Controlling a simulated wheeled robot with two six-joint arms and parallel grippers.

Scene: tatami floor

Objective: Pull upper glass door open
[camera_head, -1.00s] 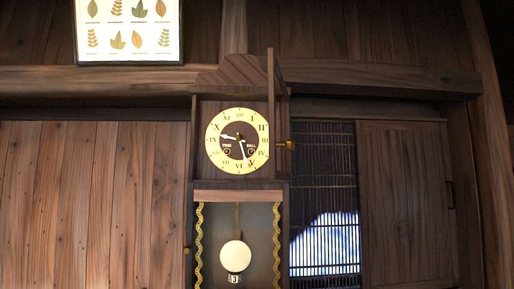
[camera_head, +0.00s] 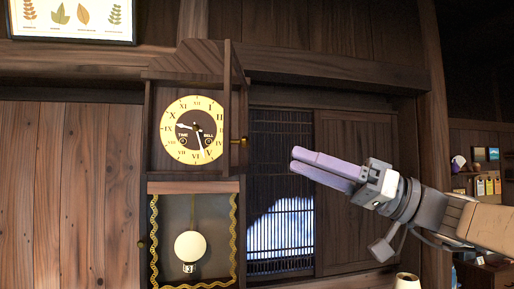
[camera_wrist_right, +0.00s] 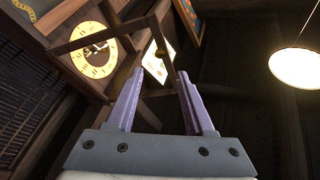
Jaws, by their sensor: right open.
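The tall wooden wall clock shows in the head view, with its cream dial (camera_head: 192,130) uncovered. The upper glass door (camera_head: 228,110) stands swung out from the case, seen nearly edge-on on the dial's right side. Its brass knob (camera_head: 240,141) points right. My right gripper (camera_head: 296,160) is to the right of the knob and apart from it, pointing left. In the right wrist view the gripper (camera_wrist_right: 158,78) is open and empty. The door frame (camera_wrist_right: 95,38) juts out beyond the fingers, with the dial (camera_wrist_right: 94,50) behind it. My left gripper is not in view.
The lower case with the pendulum (camera_head: 190,245) is below the dial, with a small knob (camera_head: 141,244) on its left. A latticed window (camera_head: 281,200) and wooden panel lie behind my right gripper. A lamp (camera_wrist_right: 296,67) glows at right in the wrist view.

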